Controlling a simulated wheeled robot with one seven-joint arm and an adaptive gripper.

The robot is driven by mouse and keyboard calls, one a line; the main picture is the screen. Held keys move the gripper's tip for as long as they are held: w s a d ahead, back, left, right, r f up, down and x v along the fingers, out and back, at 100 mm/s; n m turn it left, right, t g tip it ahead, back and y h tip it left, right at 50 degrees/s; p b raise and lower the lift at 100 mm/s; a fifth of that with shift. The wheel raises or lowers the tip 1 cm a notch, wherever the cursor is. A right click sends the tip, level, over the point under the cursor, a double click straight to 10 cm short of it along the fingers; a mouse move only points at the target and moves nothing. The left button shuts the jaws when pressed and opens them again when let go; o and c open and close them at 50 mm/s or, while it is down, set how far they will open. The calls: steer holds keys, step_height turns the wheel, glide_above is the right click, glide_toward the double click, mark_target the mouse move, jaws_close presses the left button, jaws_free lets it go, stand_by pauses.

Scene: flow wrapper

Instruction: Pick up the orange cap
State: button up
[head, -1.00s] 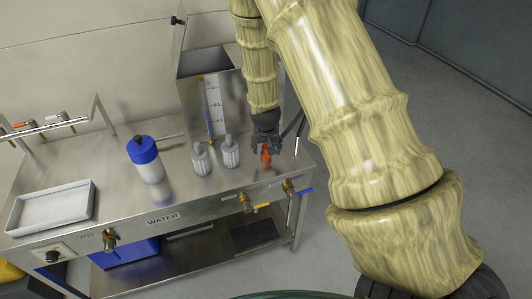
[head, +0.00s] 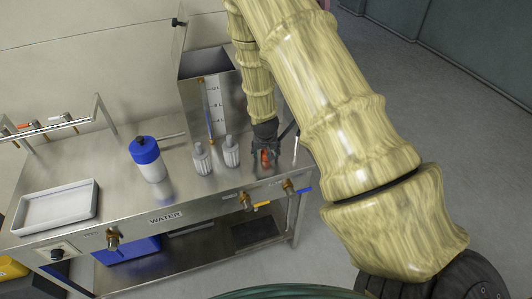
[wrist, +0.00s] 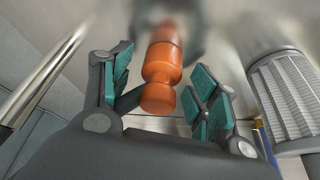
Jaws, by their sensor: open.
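The orange cap (head: 266,158) is a small piece near the right end of the steel bench, right of two grey ribbed caps. In the wrist view the orange cap (wrist: 162,68) has a stepped, knob-like shape and lies between my gripper's fingers. My gripper (head: 264,160) is low over the bench at the orange cap. In the wrist view my gripper (wrist: 165,95) is open, its teal-padded fingers on either side of the cap with gaps showing. The cap's far end is blurred there.
Two grey ribbed caps (head: 231,152) stand just left of my gripper; one ribbed body (wrist: 288,95) is close on the right in the wrist view. A blue-lidded bottle (head: 147,160) and a white tray (head: 57,205) are farther left. A steel tank (head: 207,65) stands behind.

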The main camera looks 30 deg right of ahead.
steer(key=c, duration=1.1)
steer(key=shift+r, duration=0.1)
